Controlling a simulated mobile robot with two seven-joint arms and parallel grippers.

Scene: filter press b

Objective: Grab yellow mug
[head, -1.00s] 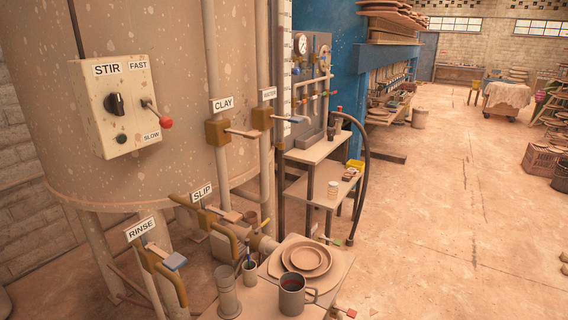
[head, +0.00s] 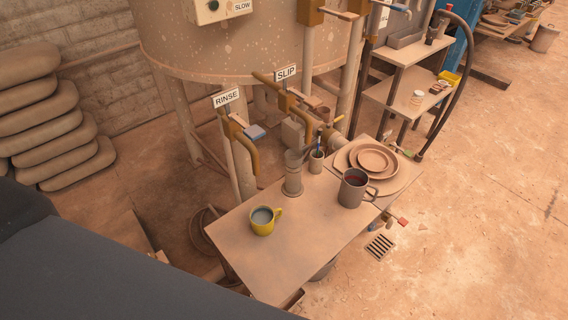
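The yellow mug (head: 262,222) stands upright near the left part of a small brown table (head: 290,262) in the head view. It holds a greyish liquid, and its handle points to the right. Nothing touches it. Neither of my grippers is in view. A dark surface fills the lower left corner and hides the floor there.
A larger grey mug (head: 353,188) with dark red liquid, a small cup (head: 317,161), a tall cylinder (head: 293,175) and stacked plates (head: 372,160) share the table. Rinse (head: 227,98) and slip (head: 286,73) pipes stand behind it. Sacks (head: 50,120) lie at left. Floor at right is mostly open.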

